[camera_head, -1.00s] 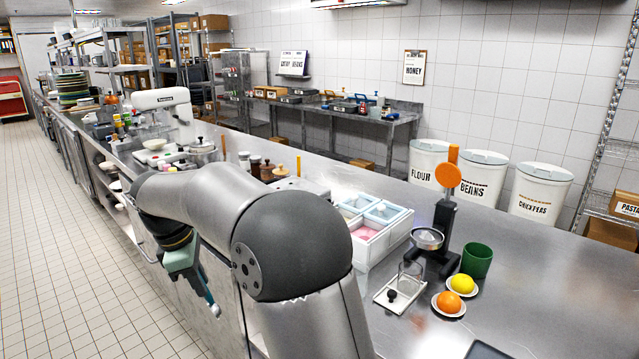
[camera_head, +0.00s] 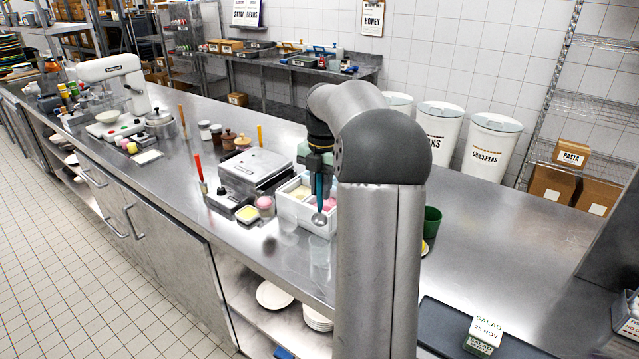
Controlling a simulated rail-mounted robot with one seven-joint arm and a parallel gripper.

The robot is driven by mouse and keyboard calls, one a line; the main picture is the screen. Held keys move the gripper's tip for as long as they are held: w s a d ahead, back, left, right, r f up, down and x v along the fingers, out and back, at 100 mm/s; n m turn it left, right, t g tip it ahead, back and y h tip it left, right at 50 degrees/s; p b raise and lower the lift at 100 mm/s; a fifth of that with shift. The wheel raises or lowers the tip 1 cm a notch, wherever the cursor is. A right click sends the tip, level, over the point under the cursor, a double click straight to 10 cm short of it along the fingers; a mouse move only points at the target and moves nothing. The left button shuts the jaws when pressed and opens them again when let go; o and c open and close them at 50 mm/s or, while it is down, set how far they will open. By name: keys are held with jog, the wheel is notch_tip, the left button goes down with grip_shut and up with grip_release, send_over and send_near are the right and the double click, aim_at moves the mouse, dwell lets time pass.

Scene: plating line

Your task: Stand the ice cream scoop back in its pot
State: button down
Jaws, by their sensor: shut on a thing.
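The ice cream scoop has a blue-teal handle and a round metal bowl (camera_head: 319,219) at its lower end. My gripper (camera_head: 318,172) is shut on the handle. The scoop hangs upright, bowl down, in front of the white ice cream box (camera_head: 291,212). Below the bowl a faint clear shape, possibly a glass pot (camera_head: 319,252), stands on the steel counter. It is too faint to tell for sure, and I cannot tell whether the bowl is over or inside its rim. My arm hides the counter to the right.
A green cup (camera_head: 432,219) shows right of my arm. A dark tray (camera_head: 450,325) lies at the front right. The counter's front edge is close to the scoop.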

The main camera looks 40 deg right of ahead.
jog(key=b, duration=0.4)
send_over(320, 224)
jog(key=f, duration=0.5)
jog(key=shift+w+d, duration=0.4)
jog(key=shift+f+b, duration=1.75)
jog(key=shift+f, duration=1.55)
jog(key=c, duration=1.2)
grip_release()
jog(key=shift+r, duration=0.15)
jog(key=r, duration=1.1)
jog(key=d+r+p, duration=0.1)
jog(key=r, duration=0.5)
jog(key=shift+w+r, duration=0.1)
jog(key=shift+w, duration=0.1)
